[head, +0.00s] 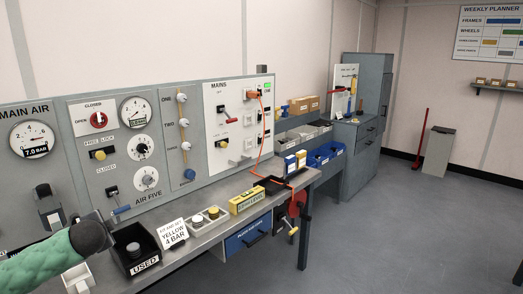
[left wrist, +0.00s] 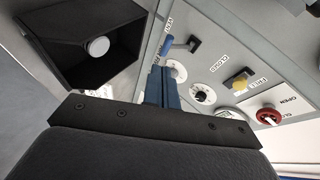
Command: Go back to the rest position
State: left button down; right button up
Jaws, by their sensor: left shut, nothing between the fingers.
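My left arm comes in from the left in a green sleeve. Its dark gripper (head: 98,226) is over the bench's near left part, just left of the black USED bin (head: 150,265). In the left wrist view the gripper's fingers (left wrist: 159,86) are together with nothing between them. The black bin (left wrist: 115,60) shows there at upper left with a pale round item (left wrist: 97,46) inside. The control panel (head: 75,180) stands behind the gripper, and I cannot tell the gap between them. My right gripper is in neither view.
The panel carries a blue-handled lever (head: 121,210), gauges, dials and a red knob (head: 98,119). A YELLOW 4 BAR card (head: 173,233), a grey tray (head: 205,219) and a yellow box (head: 248,201) stand right of the bin. The floor (head: 400,230) right of the bench is clear.

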pick_arm(q)
jog(key=s+d+f+n+g+h, duration=0.2)
jog(key=s+d+f, duration=0.75)
jog(key=d, duration=0.35)
jog(key=s+d+f+n+g+h, duration=0.2)
jog(key=s+d+f, duration=0.75)
jog(key=d, duration=0.25)
jog(key=s+d+f+n+g+h, duration=0.1)
jog(key=s+d+f, duration=0.3)
jog(key=s, duration=0.4)
jog(key=s+d+f+n+g+h, duration=0.1)
jog(key=s+d+f+g, duration=0.1)
jog(key=s, duration=0.6)
jog(key=s+d+f+n+g+h, duration=0.1)
jog(key=s+d+f+g, duration=0.1)
jog(key=s+d+f, duration=0.3)
jog(key=s+f, duration=0.2)
jog(key=s, duration=0.2)
jog(key=shift+d, duration=0.35)
